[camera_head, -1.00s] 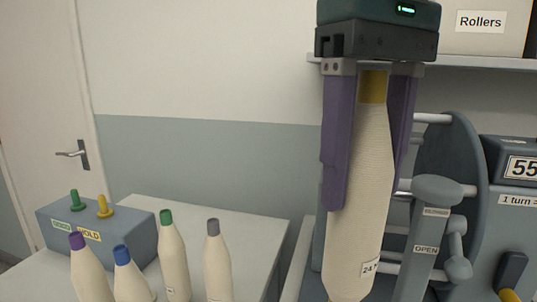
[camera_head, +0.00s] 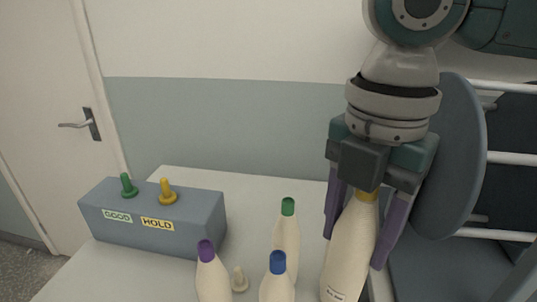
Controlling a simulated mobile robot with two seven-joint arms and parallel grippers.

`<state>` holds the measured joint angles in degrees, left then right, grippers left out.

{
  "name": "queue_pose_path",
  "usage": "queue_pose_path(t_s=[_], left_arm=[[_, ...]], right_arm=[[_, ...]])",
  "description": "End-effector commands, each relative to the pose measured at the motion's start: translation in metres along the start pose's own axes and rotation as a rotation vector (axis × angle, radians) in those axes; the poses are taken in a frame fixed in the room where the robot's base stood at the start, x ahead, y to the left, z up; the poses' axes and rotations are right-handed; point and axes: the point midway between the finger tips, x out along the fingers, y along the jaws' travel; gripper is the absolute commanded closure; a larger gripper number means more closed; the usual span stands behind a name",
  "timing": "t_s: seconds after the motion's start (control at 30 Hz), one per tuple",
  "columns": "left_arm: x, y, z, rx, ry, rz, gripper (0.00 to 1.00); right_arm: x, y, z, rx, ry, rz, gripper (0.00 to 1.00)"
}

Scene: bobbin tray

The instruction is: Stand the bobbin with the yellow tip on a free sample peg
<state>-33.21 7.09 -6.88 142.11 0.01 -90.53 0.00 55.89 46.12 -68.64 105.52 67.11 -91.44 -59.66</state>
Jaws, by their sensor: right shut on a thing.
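My right gripper (camera_head: 366,230) points down at the right and is shut on the cream bobbin with the yellow tip (camera_head: 349,252). A finger shows on each side of its upper part. The bobbin leans slightly, and its bottom is cut off by the picture edge. A short, pale, bare peg (camera_head: 239,280) stands between the purple-tipped bobbin (camera_head: 212,276) and the blue-tipped bobbin (camera_head: 277,283). A green-tipped bobbin (camera_head: 287,240) stands behind the blue one. No grey-tipped bobbin shows now. My left gripper is out of view.
A grey-blue box (camera_head: 150,220) with a green knob (camera_head: 128,186) marked GOOD and a yellow knob (camera_head: 167,192) marked HOLD stands at the left of the pale table (camera_head: 225,182). A large grey disc (camera_head: 452,160) with white bars stands close right of my gripper.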

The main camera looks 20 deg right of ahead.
Motion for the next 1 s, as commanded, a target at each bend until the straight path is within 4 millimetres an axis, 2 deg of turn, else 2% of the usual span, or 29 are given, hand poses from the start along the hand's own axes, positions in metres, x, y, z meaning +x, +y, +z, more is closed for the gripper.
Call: queue_pose_path(t_s=[0.1,0.3,0.47,0.83,1.0], left_arm=[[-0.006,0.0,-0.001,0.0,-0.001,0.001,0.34],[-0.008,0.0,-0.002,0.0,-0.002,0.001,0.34],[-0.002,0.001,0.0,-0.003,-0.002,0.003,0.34],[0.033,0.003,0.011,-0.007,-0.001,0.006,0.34],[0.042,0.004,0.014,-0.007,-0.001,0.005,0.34]], right_arm=[[0.01,-0.007,0.001,-0.217,-0.004,-0.004,1.0],[0.021,-0.011,0.002,-0.431,-0.009,-0.005,1.0],[0.028,-0.012,0.002,-0.471,-0.01,-0.004,1.0],[0.057,-0.012,0.003,-0.47,-0.011,-0.004,1.0],[0.064,-0.012,0.002,-0.469,-0.011,-0.004,1.0]])
